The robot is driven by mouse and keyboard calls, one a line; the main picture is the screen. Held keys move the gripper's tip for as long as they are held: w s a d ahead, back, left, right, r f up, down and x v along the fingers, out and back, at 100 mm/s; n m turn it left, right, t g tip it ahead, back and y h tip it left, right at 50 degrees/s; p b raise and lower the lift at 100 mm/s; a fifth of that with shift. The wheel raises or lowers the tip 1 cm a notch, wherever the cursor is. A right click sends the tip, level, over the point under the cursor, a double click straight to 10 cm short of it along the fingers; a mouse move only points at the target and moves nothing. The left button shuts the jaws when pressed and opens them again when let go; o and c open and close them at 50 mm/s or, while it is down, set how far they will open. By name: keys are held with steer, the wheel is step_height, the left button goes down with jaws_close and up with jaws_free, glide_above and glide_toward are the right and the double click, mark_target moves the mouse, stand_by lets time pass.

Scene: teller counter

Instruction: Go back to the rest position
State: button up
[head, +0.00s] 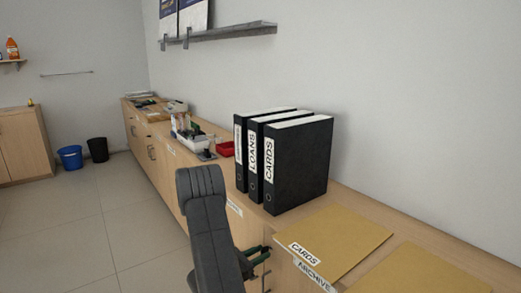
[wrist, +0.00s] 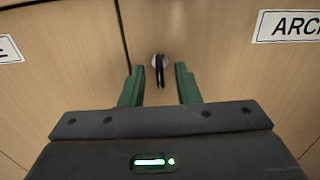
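My gripper (head: 262,257) is in front of the counter's cabinet fronts, below the counter top, in the head view. In the wrist view its two green fingers (wrist: 160,75) are apart. A dark cabinet handle (wrist: 160,66) shows between the fingertips, with a gap on each side, so the gripper holds nothing. A door seam (wrist: 123,35) runs just left of the handle. A label reading "ARCH" (wrist: 287,26) is at the upper right, cut off by the frame. In the head view my arm hides part of the cabinet front.
Three black binders (head: 300,165) stand on the counter (head: 350,200). Tan folders (head: 335,238) lie nearer, at the front. A red tray (head: 226,149) and small items sit farther back. Blue (head: 70,157) and black (head: 98,150) bins stand on the floor. The tiled floor (head: 60,235) at left is clear.

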steer(key=shift+w+d, duration=0.25)
steer(key=shift+d, duration=0.1)
steer(key=p+v, duration=0.1)
steer(key=v, duration=1.3)
steer(key=b+x, duration=0.1)
steer(key=x, duration=1.3)
steer(key=shift+w+d, duration=0.1)
steer(key=shift+d, duration=0.1)
steer(key=shift+a+m+b, duration=0.2)
steer(key=shift+m+b, duration=1.05)
steer(key=shift+m, duration=7.05)
